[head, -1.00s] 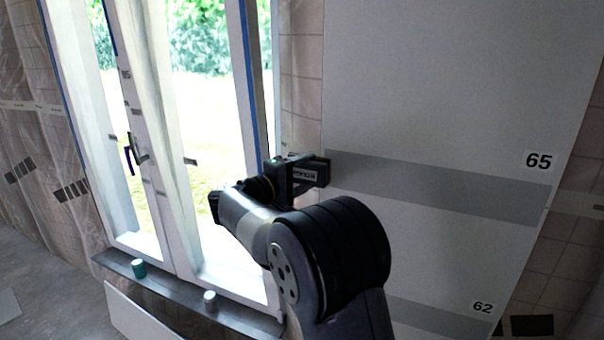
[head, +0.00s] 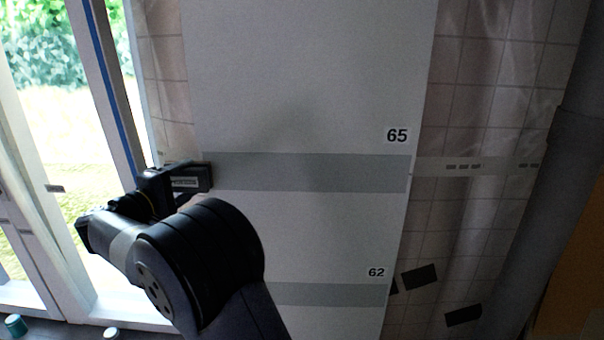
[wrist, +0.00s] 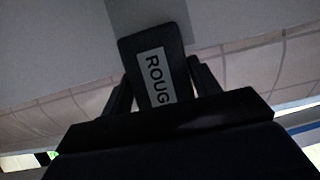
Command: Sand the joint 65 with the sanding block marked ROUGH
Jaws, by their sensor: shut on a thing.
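The joint 65 is a grey horizontal band (head: 310,172) across the pale panel, with the label 65 (head: 397,136) above its right end. My gripper (head: 180,180) is shut on a dark sanding block (head: 197,177) at the left end of that band. In the wrist view the block (wrist: 172,45) carries a white label reading ROUG, with the rest hidden. My gripper's fingers (wrist: 160,85) lie on both sides of it. The block is at the panel's left edge; I cannot tell whether it touches the surface.
A lower grey band (head: 330,294) is marked 62 (head: 376,272). A window with a white frame (head: 110,130) stands to the left. A teal cup (head: 15,325) and a white cup (head: 111,333) stand on the sill. Plastic-covered tiled wall (head: 480,100) lies to the right.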

